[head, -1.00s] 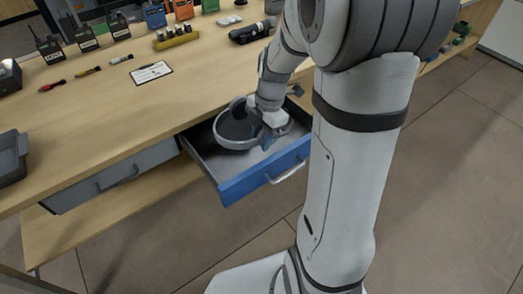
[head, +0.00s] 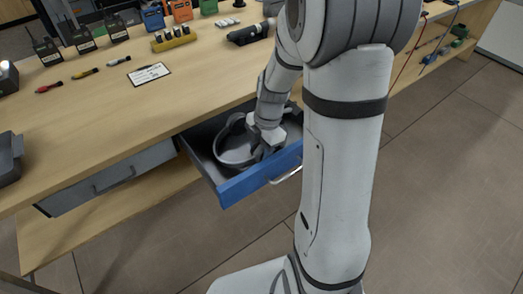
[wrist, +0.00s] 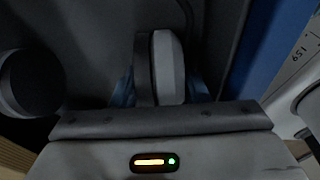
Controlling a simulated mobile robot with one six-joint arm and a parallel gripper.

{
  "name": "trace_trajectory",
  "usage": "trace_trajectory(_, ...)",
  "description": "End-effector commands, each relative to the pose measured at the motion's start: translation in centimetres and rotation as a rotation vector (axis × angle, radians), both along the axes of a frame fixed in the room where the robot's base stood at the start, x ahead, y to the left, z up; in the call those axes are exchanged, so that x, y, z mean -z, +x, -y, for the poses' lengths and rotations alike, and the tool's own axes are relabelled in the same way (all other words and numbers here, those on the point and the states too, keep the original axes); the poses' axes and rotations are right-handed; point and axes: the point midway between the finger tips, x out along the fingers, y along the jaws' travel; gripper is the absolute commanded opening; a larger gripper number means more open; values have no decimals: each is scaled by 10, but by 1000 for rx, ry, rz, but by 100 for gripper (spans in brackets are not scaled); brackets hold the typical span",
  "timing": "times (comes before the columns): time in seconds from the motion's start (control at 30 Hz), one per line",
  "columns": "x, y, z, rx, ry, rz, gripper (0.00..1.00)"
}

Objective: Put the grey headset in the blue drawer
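The grey headset (head: 235,150) is down inside the open blue drawer (head: 262,178), its band forming a loop toward the drawer's left side. My gripper (head: 264,142) reaches down into the drawer at the headset's right part. In the wrist view, a light grey part of the headset (wrist: 168,68) stands between the two bluish fingertips of my gripper (wrist: 162,88), which sit close on either side of it. A dark round ear cup (wrist: 30,85) shows at the left. Shadow hides whether the headset touches the drawer floor.
The wooden bench top (head: 140,105) lies above the drawer. A closed grey drawer (head: 108,180) is to the left. A dark tray (head: 8,158) is at the left edge.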

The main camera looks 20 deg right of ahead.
Motion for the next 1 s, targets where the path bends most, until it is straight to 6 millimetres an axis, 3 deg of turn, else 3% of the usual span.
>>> trace_trajectory(0.37,-11,1,1,-1,0,2,42)
trace_trajectory(0.8,-99,6,17,0,-1,5,42)
trace_trajectory(1.0,-119,7,20,0,-1,1,42)
